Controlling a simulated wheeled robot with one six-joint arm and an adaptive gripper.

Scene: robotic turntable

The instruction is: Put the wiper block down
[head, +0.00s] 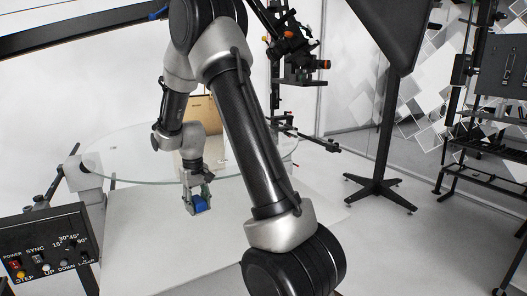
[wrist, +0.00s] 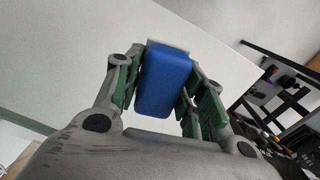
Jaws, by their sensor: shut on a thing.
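The wiper block is a blue block with a pale strip along one edge. In the wrist view the wiper block (wrist: 166,82) sits between the green-padded fingers of my gripper (wrist: 168,85), which is shut on it. In the head view the wiper block (head: 200,205) shows small under my gripper (head: 197,195), in front of the round glass turntable (head: 130,172). It looks held over the white floor panel, beyond the glass's near edge; its exact height cannot be told.
A brown box (head: 203,112) stands on the glass, partly behind my arm. A control panel (head: 45,250) with knobs and buttons is at the lower left. A camera rig (head: 295,60) and a black stand (head: 380,190) stand to the right. The white floor panel (head: 150,240) is clear.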

